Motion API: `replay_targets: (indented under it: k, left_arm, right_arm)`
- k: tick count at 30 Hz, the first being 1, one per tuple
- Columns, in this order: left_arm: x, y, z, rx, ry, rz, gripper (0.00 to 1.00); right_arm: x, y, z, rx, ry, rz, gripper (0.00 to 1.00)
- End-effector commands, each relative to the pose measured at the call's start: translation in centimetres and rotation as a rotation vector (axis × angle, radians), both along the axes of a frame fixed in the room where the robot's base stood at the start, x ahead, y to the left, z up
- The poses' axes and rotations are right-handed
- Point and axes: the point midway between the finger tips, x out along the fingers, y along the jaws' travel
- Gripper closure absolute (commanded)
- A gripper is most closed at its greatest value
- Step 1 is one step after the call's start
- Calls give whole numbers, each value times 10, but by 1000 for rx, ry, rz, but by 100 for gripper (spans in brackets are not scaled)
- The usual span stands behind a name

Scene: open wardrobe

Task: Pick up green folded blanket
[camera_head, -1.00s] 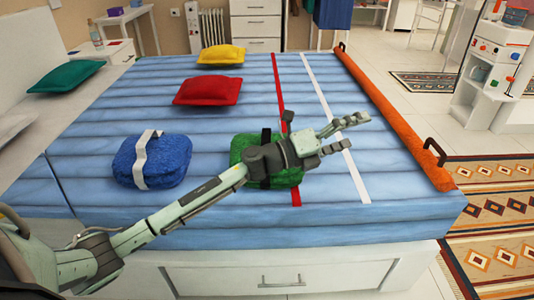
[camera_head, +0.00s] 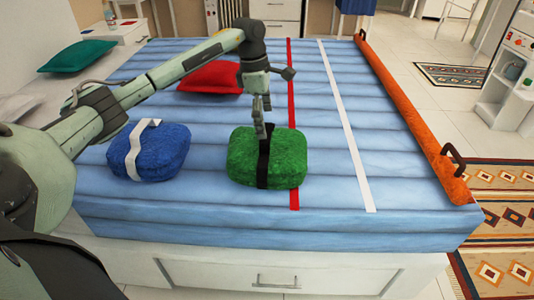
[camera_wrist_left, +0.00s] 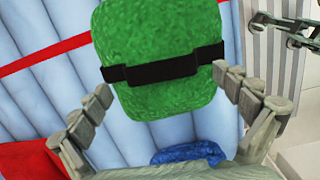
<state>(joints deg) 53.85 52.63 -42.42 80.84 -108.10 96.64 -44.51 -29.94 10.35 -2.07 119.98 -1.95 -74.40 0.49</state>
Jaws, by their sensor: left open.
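The green folded blanket (camera_head: 284,163) lies on the blue-covered bed, with a black strap around its middle. My left gripper (camera_head: 263,128) points down at the blanket's far edge, close to the strap; whether it touches cannot be told. In the left wrist view the green blanket (camera_wrist_left: 158,55) shows ahead of the left gripper (camera_wrist_left: 168,108). Its two fingers are spread wide, one toward each side of the blanket, with nothing between the tips. A grey gripper-like part at the top right of the wrist view is cut off, and I cannot tell its jaw state.
A blue folded blanket (camera_head: 165,153) with a white strap lies to the left. A red cushion (camera_head: 212,77) lies behind the arm, and a teal cushion (camera_head: 76,56) at the far left. An orange roll (camera_head: 415,115) edges the bed's right side. Bed space right of the green blanket is clear.

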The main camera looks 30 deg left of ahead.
Motion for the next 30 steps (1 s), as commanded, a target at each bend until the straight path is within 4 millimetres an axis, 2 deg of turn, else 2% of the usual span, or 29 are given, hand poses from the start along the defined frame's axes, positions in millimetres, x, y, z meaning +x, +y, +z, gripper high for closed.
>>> replay_targets:
  k: [3, 7, 16, 30]
  left_arm:
    - [0, 0, -20, -2, 4, -1, 0]
    - [1, -3, -35, -3, 2, 0, 0]
    - [2, -3, -40, -3, -1, 0, 0]
    - [2, -3, -39, -3, -1, 0, 58]
  right_arm:
    - [0, -2, -5, -1, 5, 0, 52]
    - [-1, -3, -12, -1, 10, 0, 52]
    - [3, -1, -11, 2, 5, 1, 52]
    - [5, 3, -10, 11, -1, -3, 52]
